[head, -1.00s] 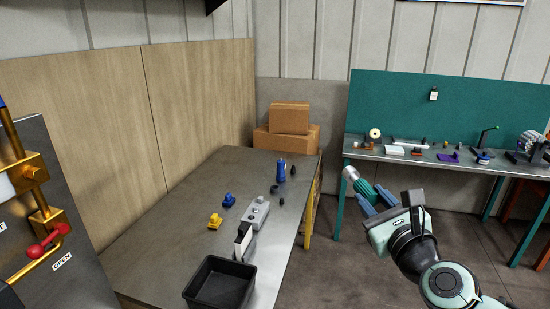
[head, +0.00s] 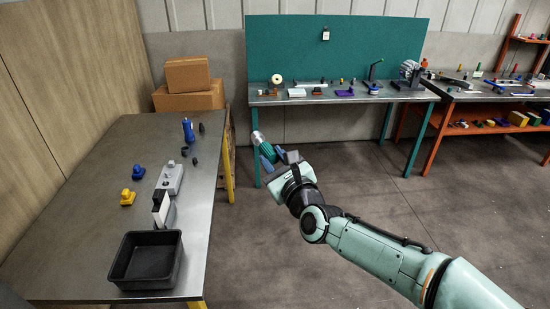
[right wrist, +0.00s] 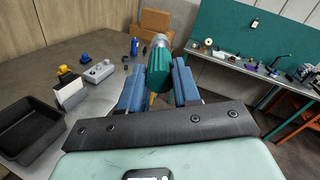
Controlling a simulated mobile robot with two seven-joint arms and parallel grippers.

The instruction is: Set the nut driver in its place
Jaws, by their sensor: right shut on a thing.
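My right gripper (head: 268,153) is shut on a teal, ribbed-handled tool with a silver end (head: 265,150), which looks like the nut driver. The tool also shows in the right wrist view (right wrist: 160,72), between the blue fingers, silver end pointing away from the palm. The gripper holds it in the air, to the right of the near steel table (head: 85,195) in the head view. A grey block with raised round parts (head: 170,178) lies on that table. I cannot tell which spot is the tool's place. My left gripper is not in view.
A black bin (head: 146,261), a black-and-white piece (head: 163,209), yellow (head: 128,197) and blue (head: 138,171) pieces and a blue bottle-like thing (head: 188,130) stand on the near table. Cardboard boxes (head: 188,74) are behind. A teal-backed bench (head: 335,97) holds small items; open floor lies before it.

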